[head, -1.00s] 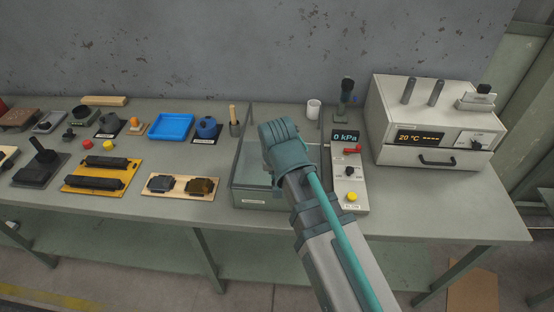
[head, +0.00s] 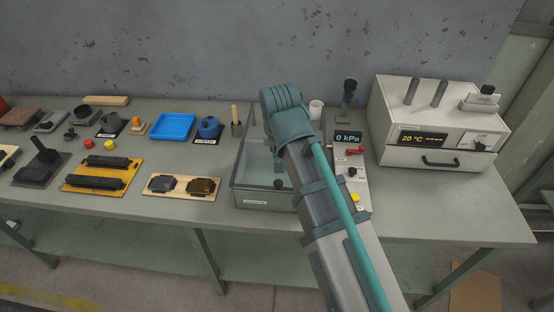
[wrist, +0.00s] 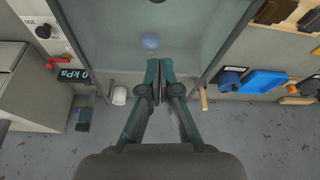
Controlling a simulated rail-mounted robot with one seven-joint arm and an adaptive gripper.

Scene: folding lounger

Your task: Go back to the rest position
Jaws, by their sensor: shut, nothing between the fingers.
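My gripper (wrist: 157,78) shows in the wrist view with its two fingers together and nothing between them. It points down over the clear-walled box (head: 263,196), whose sides also show in the wrist view. In the head view my teal and grey arm reaches over the bench in front of that box and hides part of it, and most of the gripper is hidden. A faint blue round spot (wrist: 150,42) shows in the box area just beyond the fingertips; I cannot tell what it is.
A white oven (head: 436,158) stands farther right. A white cup (head: 316,109) is behind. A wooden-handled tool (head: 236,122), blue tray (head: 172,126) and several fixtures lie left.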

